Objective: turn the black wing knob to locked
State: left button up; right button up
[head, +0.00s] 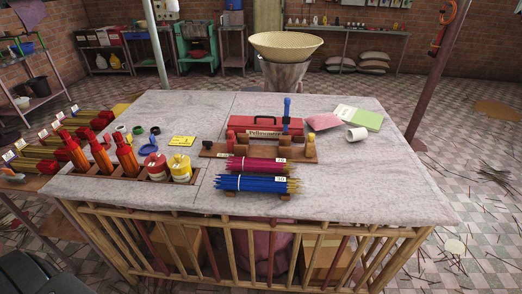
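A small black knob-like part (207,144) stands at the left end of a low wooden rack (215,153) on the grey table. It is probably the black wing knob, but it is too small to tell its wings or which way it is turned. No lock marking can be read. Neither of my grippers shows in the head view, and nothing is seen touching the knob.
On the table (365,195) lie magenta (262,164) and blue (255,184) stick bundles. A red box (262,124) and upright blue handle (287,108) stand behind. Red-orange extruders (126,155) and jars (180,168) fill the left. The right front is clear.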

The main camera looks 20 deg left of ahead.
aim_at(207, 144)
jog(key=z, duration=1.75)
jog(key=k, duration=1.25)
jog(key=u, duration=1.15)
